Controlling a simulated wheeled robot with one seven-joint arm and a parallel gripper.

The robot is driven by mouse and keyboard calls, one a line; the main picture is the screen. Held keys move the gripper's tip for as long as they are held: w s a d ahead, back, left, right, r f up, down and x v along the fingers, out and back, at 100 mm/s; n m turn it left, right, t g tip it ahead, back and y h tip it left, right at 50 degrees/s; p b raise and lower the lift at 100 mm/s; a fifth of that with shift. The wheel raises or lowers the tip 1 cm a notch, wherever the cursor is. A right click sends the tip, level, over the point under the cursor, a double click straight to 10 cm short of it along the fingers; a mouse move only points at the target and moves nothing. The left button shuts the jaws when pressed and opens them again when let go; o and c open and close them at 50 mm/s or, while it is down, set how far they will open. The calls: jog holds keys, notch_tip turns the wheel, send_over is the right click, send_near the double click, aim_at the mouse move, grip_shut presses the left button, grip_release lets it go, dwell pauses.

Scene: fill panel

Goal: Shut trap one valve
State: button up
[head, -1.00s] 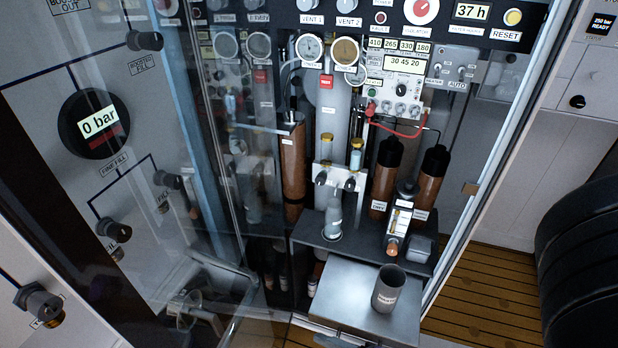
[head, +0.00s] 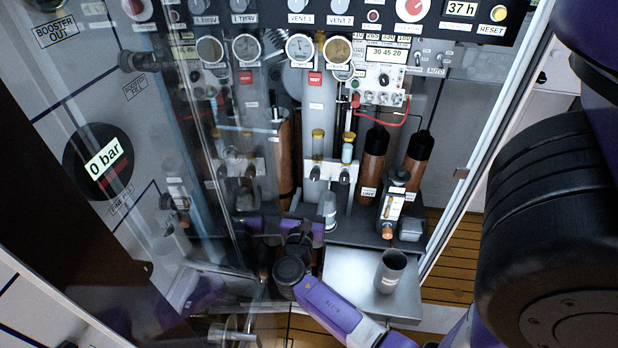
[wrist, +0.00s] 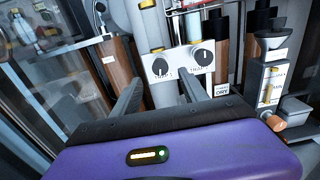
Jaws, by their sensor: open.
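A white plate (wrist: 182,72) carries two black knobs, and its small labels seem to read TRAP 1 and TRAP 2. The left knob (wrist: 159,66) is the trap one valve; the right knob (wrist: 203,57) is trap two. The plate also shows in the head view (head: 331,172), with the trap one knob (head: 315,174) on its left. My gripper (wrist: 162,68) is open and empty. Its fingers point at the plate, with the left knob between the tips in the picture; the remaining distance is unclear. In the head view the fingertips cannot be made out.
A glass door (head: 215,150) stands left of the opening. A grey cup (head: 390,270) stands on a metal shelf (head: 345,275) beside my arm. Brown cylinders (head: 373,160) and a small flowmeter-like unit (head: 393,210) stand to the right of the plate.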

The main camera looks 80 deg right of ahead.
aim_at(314, 177)
jog(key=d, duration=0.7)
jog(key=shift+w+d, duration=0.2)
jog(key=shift+w, duration=0.15)
jog(key=shift+c, duration=0.4)
grip_shut()
